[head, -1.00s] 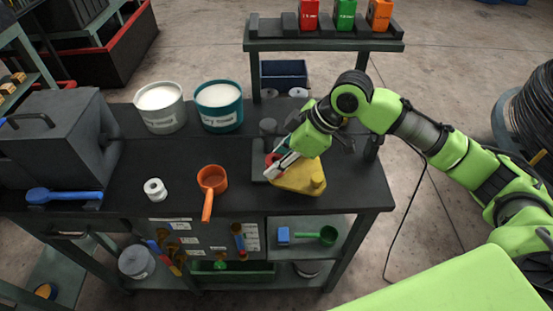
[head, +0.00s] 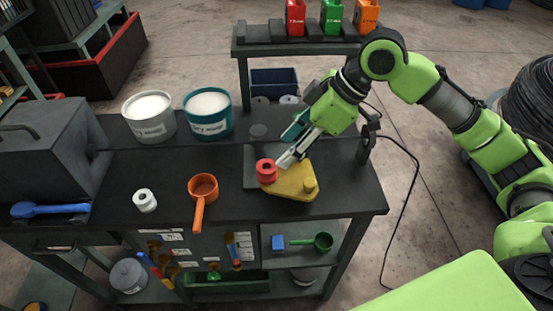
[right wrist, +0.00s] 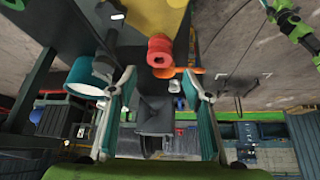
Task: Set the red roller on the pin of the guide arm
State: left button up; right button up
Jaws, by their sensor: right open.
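The red roller (head: 266,170) stands upright at the left end of the yellow guide arm (head: 292,186) on the dark bench. It appears seated on the guide arm's pin, which is hidden. The roller (right wrist: 160,52) and guide arm (right wrist: 165,14) also show in the right wrist view. My right gripper (head: 284,162) is open and empty, just right of and behind the roller in the head view. In the right wrist view its fingers (right wrist: 160,80) are spread wide, with the roller beyond their tips. My left gripper is not in view.
A white roller (head: 145,200) and an orange ladle (head: 202,190) are on the bench left of the guide arm. A white tub (head: 149,122) and a teal tub (head: 208,118) stand behind. A raised shelf (head: 300,46) holds coloured containers at the back.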

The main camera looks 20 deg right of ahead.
jog(key=shift+v, duration=1.35)
